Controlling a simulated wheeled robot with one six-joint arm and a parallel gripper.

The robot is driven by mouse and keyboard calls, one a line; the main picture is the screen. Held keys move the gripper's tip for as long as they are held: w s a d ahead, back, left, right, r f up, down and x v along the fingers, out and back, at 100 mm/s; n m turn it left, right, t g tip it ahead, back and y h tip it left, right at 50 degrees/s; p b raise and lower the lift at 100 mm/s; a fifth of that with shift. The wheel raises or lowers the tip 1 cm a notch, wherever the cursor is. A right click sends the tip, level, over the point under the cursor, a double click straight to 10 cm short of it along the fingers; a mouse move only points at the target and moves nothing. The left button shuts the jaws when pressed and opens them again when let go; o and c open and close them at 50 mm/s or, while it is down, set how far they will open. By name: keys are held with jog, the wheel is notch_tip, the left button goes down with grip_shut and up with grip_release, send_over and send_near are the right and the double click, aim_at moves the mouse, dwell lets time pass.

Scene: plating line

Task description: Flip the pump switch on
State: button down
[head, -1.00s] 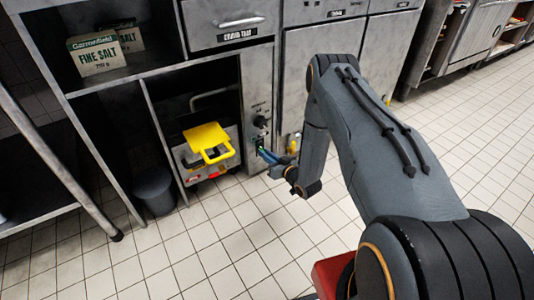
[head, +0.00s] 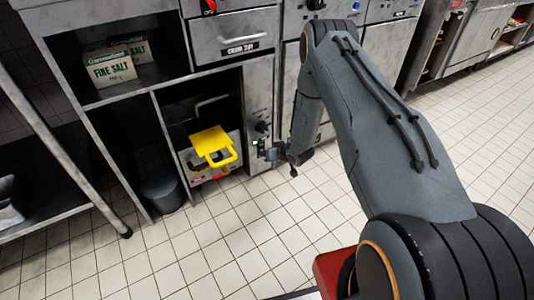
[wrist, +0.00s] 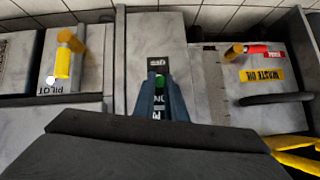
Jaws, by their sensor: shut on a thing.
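The pump switch is on the narrow steel control panel (head: 257,100), right of the open bay. In the wrist view a small green part of the switch (wrist: 159,82) shows between my fingertips, in front of a dark label plate. My gripper (wrist: 159,92) is shut on the switch, one finger on each side. In the head view my gripper (head: 268,153) is at the lower panel, partly hidden by my wrist. Most of the switch body is hidden by the fingers, and the lettering is too small to read surely.
In the wrist view a yellow-handled valve (wrist: 65,55) marked pilot is at left and a red-and-yellow one (wrist: 248,51) by a waste oil label at right. A black knob (head: 262,127) sits above my gripper.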

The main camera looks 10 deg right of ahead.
dwell(0.3)
jog(key=c, duration=1.8)
grip_release()
jog(key=p+v, duration=0.2)
jog(key=v, duration=0.5)
jog(key=shift+s+r+p, duration=0.2)
jog(key=shift+s+p, duration=0.15)
jog(key=shift+p, duration=0.05)
jog(key=shift+d, duration=0.1)
